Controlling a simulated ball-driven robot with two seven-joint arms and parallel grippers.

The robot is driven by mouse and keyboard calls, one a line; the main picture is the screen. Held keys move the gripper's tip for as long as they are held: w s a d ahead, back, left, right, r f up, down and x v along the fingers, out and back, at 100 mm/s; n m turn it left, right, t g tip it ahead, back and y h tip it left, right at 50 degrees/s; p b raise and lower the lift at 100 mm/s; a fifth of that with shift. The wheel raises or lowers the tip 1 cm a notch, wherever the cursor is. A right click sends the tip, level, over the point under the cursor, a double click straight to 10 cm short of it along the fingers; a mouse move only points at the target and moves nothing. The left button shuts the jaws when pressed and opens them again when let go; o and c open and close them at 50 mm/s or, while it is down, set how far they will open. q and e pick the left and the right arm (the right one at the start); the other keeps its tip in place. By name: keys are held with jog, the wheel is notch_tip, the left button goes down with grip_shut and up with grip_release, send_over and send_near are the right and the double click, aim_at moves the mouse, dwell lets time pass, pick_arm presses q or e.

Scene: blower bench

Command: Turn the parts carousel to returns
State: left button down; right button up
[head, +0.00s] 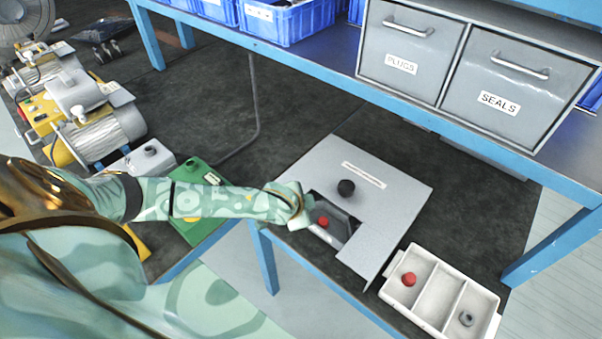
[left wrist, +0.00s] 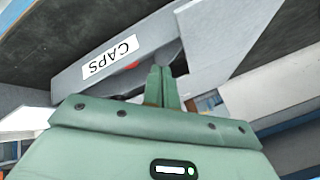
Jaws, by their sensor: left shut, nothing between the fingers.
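The parts carousel has a flat grey cover (head: 395,195) with a black knob (head: 346,187) and a white label too small to read. A cut-out in the cover shows a dark compartment (head: 340,222) with a red cap (head: 323,222) in it. In the left wrist view a label reading CAPS (left wrist: 110,58) shows on a grey wall, with a bit of red behind it. My left gripper (head: 306,207) is at the left edge of the cut-out; its fingers (left wrist: 160,70) are shut and empty, close to that wall. Contact cannot be told. My right gripper is not in view.
A white divided tray (head: 437,287) at the front right holds a red cap (head: 409,279) and a grey ring (head: 466,318). Grey drawers marked PLUGS (head: 403,48) and SEALS (head: 505,85) stand on the shelf behind. Blower motors (head: 100,135) are at the left.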

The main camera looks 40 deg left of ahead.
pick_arm(q)
jog(key=x, duration=0.2)
jog(key=shift+w+f+b, duration=0.1)
jog(key=shift+f+b, duration=0.15)
jog(key=shift+b, duration=0.15)
jog(key=shift+w+f, duration=0.2)
jog(key=shift+w, duration=0.05)
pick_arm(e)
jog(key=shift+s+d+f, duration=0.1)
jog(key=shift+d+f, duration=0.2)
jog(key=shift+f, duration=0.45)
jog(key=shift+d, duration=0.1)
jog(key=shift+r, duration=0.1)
pick_arm(q)
jog(key=shift+w+a+r+p, duration=0.15)
jog(key=shift+w+a+p, duration=0.15)
jog(key=shift+p, duration=0.1)
jog(key=shift+w+a, duration=0.15)
jog(key=shift+a, duration=0.1)
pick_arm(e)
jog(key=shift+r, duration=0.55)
